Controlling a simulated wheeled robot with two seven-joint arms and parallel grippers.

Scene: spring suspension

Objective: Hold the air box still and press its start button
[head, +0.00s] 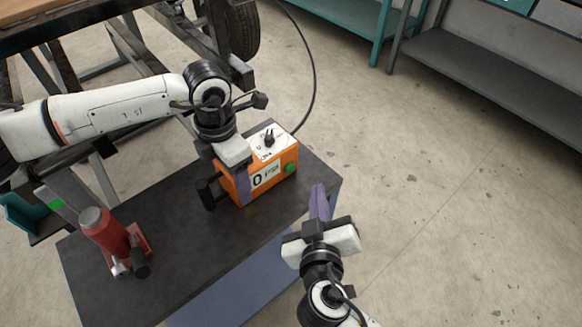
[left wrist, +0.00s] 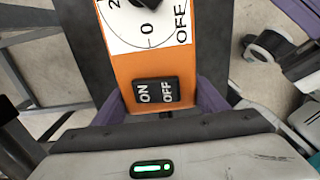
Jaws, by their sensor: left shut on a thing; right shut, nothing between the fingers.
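The orange air box (head: 233,188) stands on a dark table, with a white dial plate on top, a white display reading 0 and a green start button (head: 290,169) on its front. My left gripper (head: 243,178) is shut on the box, its purple fingers at the box's sides. In the left wrist view the air box (left wrist: 121,72) lies between the fingers, with an ON/OFF switch (left wrist: 157,91) and the dial near. My right gripper (head: 319,203) is shut and empty, its purple fingers pointing up toward the table's right corner, apart from the box and below right of the green button.
A red bottle jack (head: 106,232) stands at the left of the dark table (head: 190,262). A black hose (head: 313,75) runs behind the box. A vehicle frame with a tyre (head: 243,30) is at the back left. Open floor lies to the right, before grey shelving (head: 470,75).

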